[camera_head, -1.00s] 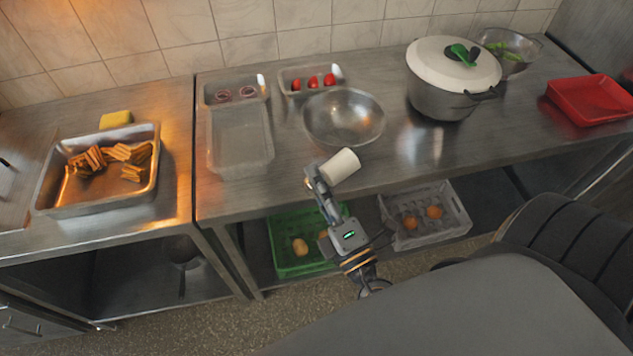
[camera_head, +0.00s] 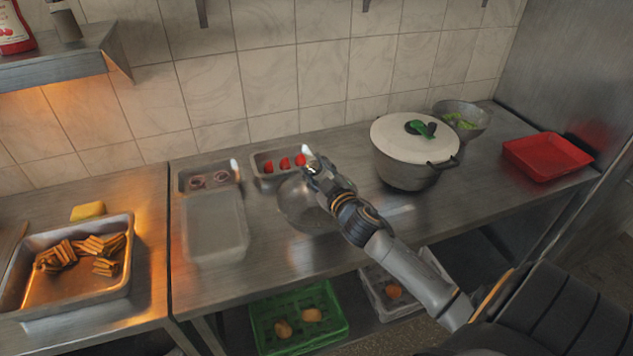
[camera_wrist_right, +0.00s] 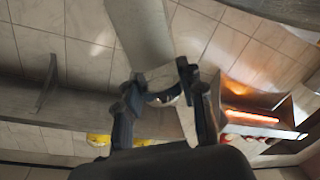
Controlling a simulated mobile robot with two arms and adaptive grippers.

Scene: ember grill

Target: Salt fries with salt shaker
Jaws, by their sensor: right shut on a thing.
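The fries (camera_head: 100,245) lie in a metal tray (camera_head: 75,308) on the counter at the left in the head view. My right gripper (camera_head: 310,167) is raised over the metal bowl, well to the right of the fries. My left gripper is not in view.
The metal bowl (camera_head: 298,212), an empty tray (camera_head: 215,225) and a small tomato tray (camera_head: 262,182) stand nearby. A lidded pot (camera_head: 405,170) and a red tray (camera_head: 545,158) are to the right. A wall shelf (camera_head: 60,62) overhangs the fries side.

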